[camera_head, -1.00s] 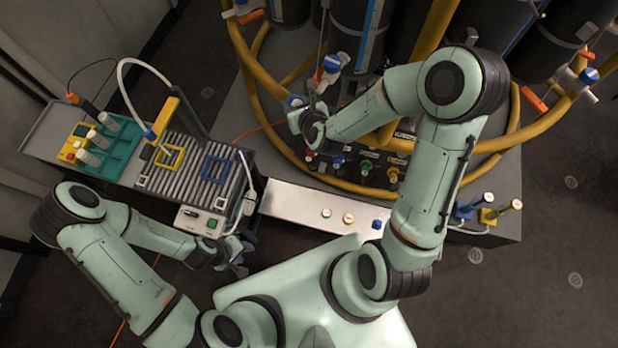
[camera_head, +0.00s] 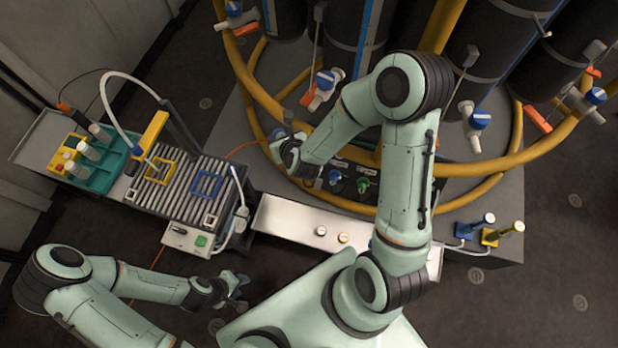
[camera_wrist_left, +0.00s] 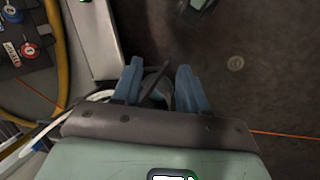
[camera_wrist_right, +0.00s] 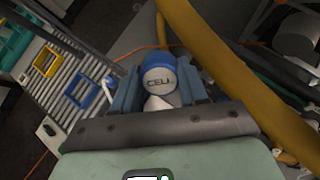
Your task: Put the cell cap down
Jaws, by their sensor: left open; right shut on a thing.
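The cell cap (camera_wrist_right: 159,78) is a round blue and white cap marked CELL. In the right wrist view it sits between the fingers of my right gripper (camera_wrist_right: 157,92), which is shut on it. My left gripper (camera_head: 240,293) is open and empty, low in front of the silver shelf (camera_head: 278,222). In the left wrist view its blue fingers (camera_wrist_left: 157,82) stand apart over dark floor.
Two small round caps (camera_head: 321,231) (camera_head: 344,238) lie on the shelf. At left is a slatted bench (camera_head: 180,205) with yellow and blue frames and a teal rack (camera_head: 104,165). Yellow hoses (camera_head: 470,168) and dark cylinders (camera_head: 340,45) crowd the back.

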